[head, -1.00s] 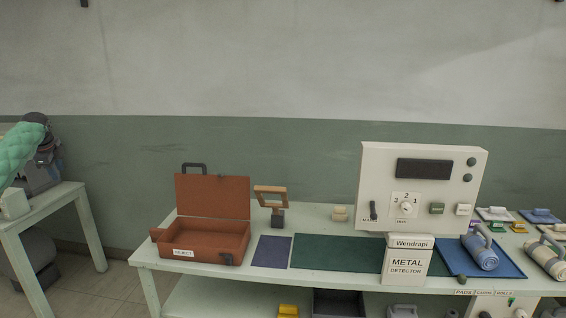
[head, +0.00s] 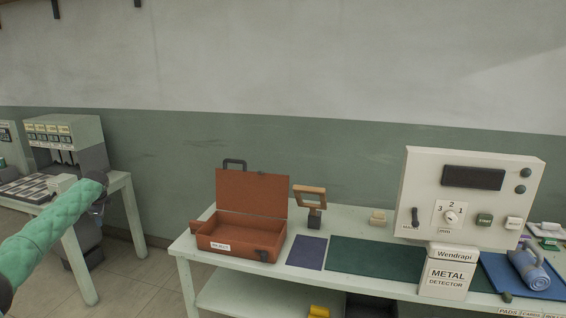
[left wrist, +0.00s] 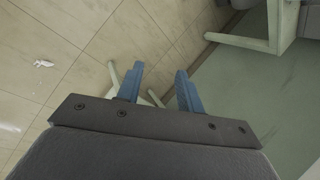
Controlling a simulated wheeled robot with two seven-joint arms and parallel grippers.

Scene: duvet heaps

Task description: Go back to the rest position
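My left gripper (head: 98,205) is at the end of my green padded arm at the left of the head view, in front of the left table. The left wrist view shows its two blue fingers (left wrist: 158,88) spread apart with nothing between them, above the floor and pale table legs. In the head view the fingers are small and partly hidden by the arm. My right gripper is in neither view.
A long pale table (head: 187,247) carries an open brown case (head: 240,243), a wooden-framed stand (head: 310,205), a green mat (head: 375,262) and a metal detector panel (head: 470,200). A left table (head: 82,262) holds a grey-green machine (head: 62,150). Tiled floor (head: 140,285) lies between the tables.

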